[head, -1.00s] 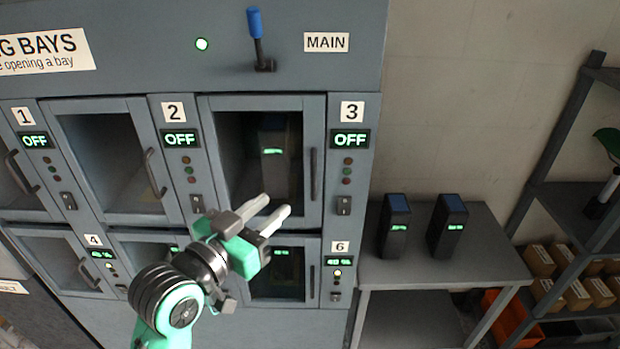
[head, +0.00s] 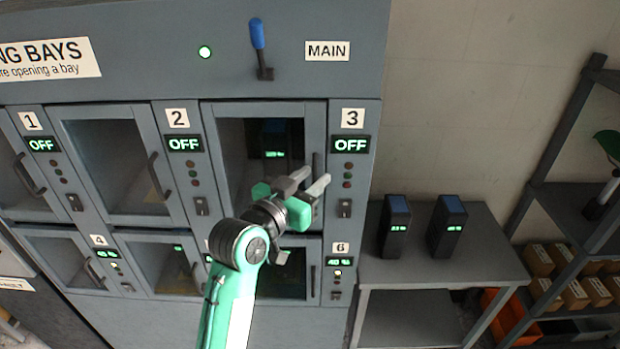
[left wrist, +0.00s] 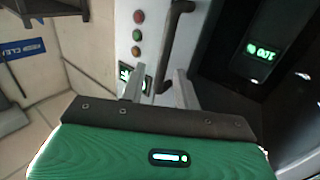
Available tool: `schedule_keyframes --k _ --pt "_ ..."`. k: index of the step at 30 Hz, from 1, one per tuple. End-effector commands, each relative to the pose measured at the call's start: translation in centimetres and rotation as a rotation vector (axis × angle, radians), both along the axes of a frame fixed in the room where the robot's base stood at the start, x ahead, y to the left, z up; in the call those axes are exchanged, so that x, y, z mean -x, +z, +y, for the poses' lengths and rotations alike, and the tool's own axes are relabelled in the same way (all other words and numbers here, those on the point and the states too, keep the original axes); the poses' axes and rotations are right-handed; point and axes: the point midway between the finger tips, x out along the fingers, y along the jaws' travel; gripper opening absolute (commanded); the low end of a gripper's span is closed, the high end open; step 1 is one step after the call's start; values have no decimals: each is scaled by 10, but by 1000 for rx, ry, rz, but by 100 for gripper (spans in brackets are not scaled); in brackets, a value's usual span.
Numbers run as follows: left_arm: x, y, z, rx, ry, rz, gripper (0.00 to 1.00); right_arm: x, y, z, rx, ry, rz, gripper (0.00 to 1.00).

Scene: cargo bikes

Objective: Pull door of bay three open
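The door of bay three (head: 227,150) is a grey frame around a dark window and looks closed. Its dark vertical handle (head: 315,160) is on the right side of the frame; it also shows in the left wrist view (left wrist: 178,40). My left gripper (head: 314,177) is in front of the handle's lower part. Its fingers are apart, and in the left wrist view the handle's lower end shows between them. I cannot tell whether they touch it. A dark battery (head: 274,138) with a green display stands behind the window. My right gripper is out of view.
The bay three sign (head: 349,144) reads OFF. The blue-handled lever (head: 257,35) beside the MAIN label points up. Bay six (head: 290,283) lies below. At right, a grey table (head: 480,262) carries two dark batteries (head: 396,227). A shelf rack (head: 572,205) stands at the far right.

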Motion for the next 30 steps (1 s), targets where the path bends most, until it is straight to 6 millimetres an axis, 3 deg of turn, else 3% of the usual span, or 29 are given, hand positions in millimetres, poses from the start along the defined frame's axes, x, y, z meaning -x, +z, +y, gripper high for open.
schedule_keyframes --k 2,6,7,20,30 --pt "0 0 0 0 0 0 30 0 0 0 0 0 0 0" --pt "0 0 0 0 0 0 2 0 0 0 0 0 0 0" --pt "0 0 0 0 0 0 0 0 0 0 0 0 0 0" --pt "5 -1 2 -1 -27 0 0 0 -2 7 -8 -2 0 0" --pt "32 -4 11 -9 -189 -1 0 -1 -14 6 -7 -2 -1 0"
